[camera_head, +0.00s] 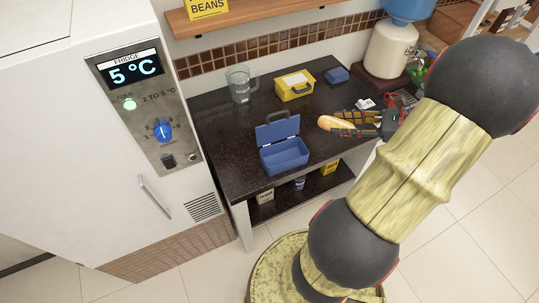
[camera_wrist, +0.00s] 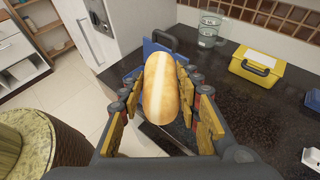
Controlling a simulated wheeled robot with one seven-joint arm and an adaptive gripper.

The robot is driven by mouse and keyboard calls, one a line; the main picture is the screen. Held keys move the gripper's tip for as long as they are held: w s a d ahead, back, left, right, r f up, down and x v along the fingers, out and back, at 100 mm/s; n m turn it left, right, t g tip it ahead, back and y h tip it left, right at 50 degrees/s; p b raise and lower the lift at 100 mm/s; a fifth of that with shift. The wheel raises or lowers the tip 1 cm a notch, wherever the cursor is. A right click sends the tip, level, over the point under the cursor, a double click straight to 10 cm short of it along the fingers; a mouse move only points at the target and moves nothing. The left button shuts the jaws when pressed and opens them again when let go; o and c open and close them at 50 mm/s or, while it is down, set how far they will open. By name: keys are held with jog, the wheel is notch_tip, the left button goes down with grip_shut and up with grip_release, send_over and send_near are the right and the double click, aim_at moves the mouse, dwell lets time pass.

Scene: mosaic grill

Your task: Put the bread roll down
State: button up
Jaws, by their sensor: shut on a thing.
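The bread roll (camera_head: 336,123) is golden and oblong. It is held between the fingers of my gripper (camera_head: 357,124), above the dark countertop (camera_head: 222,133). In the wrist view the bread roll (camera_wrist: 160,88) lies lengthwise between the two wooden-padded fingers of my gripper (camera_wrist: 162,112). Its far end points away from the palm. In the head view it is to the right of an open blue box (camera_head: 284,155). In the wrist view the roll hides most of this blue box (camera_wrist: 165,42).
A closed yellow box (camera_head: 295,85) and a glass jug (camera_head: 240,84) stand at the back of the counter. A small blue box (camera_head: 337,75) is behind. A white fridge (camera_head: 90,180) stands at the left. Bare counter lies left of the blue box.

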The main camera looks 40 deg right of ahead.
jog(key=w+a+f+b, duration=0.5)
jog(key=w+a+f, duration=0.5)
jog(key=f, duration=0.3)
jog(key=shift+w, duration=0.45)
jog(key=shift+f, duration=0.6)
jog(key=o, duration=1.1)
jog(key=shift+o, duration=0.2)
jog(key=shift+r, duration=0.1)
